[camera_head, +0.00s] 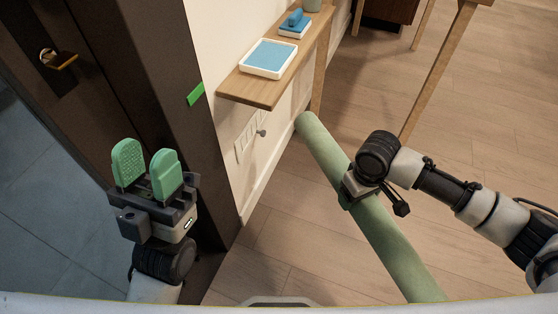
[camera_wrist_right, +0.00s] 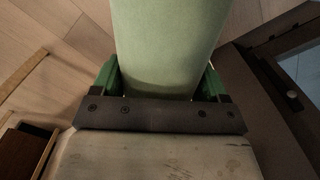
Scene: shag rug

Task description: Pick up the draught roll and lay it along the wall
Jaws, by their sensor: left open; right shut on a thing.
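The draught roll (camera_head: 399,252) is a long, light green cylinder. In the head view it slants from beside the wall (camera_head: 258,167) at its far end down to the lower right. My right gripper (camera_head: 357,187) is shut on the roll around its middle, and its fingertips are largely hidden by the roll and wrist. In the right wrist view the roll (camera_wrist_right: 168,40) fills the space between the green fingers. My left gripper (camera_head: 148,167) is open and empty, with green pads pointing up, in front of the dark door frame. I cannot tell whether the roll touches the floor.
A wooden shelf (camera_head: 252,91) on the wall holds a white tray with a blue pad (camera_head: 269,57) and a blue stamp-like item (camera_head: 296,22). A wooden leg (camera_head: 319,75) stands below it. A dark door (camera_head: 75,105) is at left. Wooden floor (camera_head: 287,232) is clear between wall and roll.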

